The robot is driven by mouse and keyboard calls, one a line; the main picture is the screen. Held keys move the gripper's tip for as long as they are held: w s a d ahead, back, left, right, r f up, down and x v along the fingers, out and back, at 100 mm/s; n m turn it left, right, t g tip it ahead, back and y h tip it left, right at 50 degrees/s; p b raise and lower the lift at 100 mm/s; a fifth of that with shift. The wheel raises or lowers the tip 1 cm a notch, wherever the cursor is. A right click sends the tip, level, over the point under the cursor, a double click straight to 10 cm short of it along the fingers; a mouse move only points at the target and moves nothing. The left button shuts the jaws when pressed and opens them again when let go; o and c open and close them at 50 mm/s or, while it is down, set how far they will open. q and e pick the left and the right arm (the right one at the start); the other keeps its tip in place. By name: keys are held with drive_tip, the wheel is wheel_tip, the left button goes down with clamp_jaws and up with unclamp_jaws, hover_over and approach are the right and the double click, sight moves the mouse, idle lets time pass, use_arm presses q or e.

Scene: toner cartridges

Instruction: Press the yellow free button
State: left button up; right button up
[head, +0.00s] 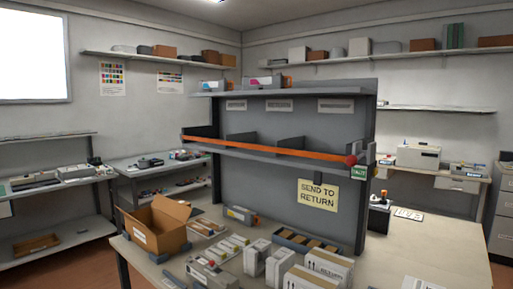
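A grey shelf rack (240,180) stands on the table in the middle of the head view. An orange bar (262,148) runs across the front of its row of bays. At the bar's right end is a red knob (351,160), with a small green label (358,173) just below it. I cannot clearly make out a yellow button; details at that end are too small to tell. A yellow sign reading "SEND TO RETURN" (318,195) hangs below on the rack. Neither of my grippers shows in this view.
An open cardboard box (158,229) stands at the table's left. White cartons (320,268), a dark tray (306,247) and several cartridges fill the front. The tabletop on the right (435,245) is mostly clear. Side benches and wall shelves surround the table.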

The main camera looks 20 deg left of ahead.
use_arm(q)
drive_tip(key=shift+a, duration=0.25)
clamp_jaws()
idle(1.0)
